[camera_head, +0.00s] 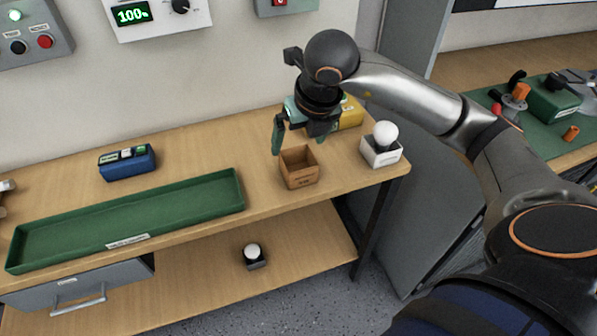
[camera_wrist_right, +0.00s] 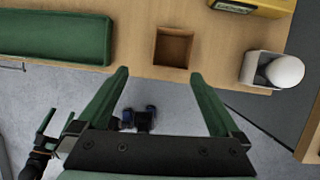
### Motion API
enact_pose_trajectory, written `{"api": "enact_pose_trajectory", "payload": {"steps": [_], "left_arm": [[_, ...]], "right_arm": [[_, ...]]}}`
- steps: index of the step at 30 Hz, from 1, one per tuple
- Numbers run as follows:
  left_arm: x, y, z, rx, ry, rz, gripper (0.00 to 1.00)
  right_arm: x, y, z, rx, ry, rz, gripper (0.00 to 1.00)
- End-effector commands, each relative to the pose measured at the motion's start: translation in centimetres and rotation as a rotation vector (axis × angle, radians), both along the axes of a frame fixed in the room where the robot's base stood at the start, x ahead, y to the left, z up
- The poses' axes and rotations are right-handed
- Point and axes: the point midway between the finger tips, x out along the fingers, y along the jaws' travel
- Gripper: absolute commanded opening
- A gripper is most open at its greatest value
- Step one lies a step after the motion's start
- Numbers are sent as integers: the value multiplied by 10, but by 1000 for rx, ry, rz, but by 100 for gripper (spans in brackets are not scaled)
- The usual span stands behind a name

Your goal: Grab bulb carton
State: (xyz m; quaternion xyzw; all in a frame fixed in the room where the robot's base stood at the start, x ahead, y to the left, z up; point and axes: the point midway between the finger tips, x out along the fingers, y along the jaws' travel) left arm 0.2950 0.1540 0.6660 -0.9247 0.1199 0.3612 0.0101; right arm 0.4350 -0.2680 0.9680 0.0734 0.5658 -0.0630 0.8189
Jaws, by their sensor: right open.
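An open-topped brown carton (camera_head: 300,177) stands near the front edge of the wooden bench and looks empty in the right wrist view (camera_wrist_right: 173,48). I take it for the bulb carton. My right gripper (camera_head: 299,140) is open, with green fingers apart and nothing between them. It hangs above and slightly behind the carton in the head view. In the right wrist view its fingertips (camera_wrist_right: 159,75) lie short of the carton. What looks like my left gripper (camera_wrist_right: 58,120) shows at the lower left of that view, too small to judge.
A white box with a white bulb (camera_head: 386,133) stands right of the carton. A yellow box (camera_head: 350,113) is behind my gripper. A long green tray (camera_head: 130,216) and a blue device (camera_head: 127,162) lie to the left. A bulb on a dark base (camera_head: 254,256) sits on the lower shelf.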

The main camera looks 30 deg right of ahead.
Motion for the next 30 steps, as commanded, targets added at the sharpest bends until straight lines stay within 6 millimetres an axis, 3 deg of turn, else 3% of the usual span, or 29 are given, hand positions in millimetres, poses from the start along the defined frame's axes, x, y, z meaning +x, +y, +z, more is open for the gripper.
{"api": "enact_pose_trajectory", "payload": {"steps": [4, 12, 20, 30], "left_arm": [[1, 0, -1, 0, -2, -1, 100], [1, 0, -2, -1, -2, -1, 100], [1, 0, -1, 0, -2, -1, 100], [-3, 0, -1, 0, 3, 0, 100]], "right_arm": [[6, -18, -2, -58, -23, -55, 100], [24, -22, -46, -57, -21, -53, 100], [31, -24, -66, -56, -22, -52, 100], [46, -28, -107, -55, -23, -49, 100]]}}
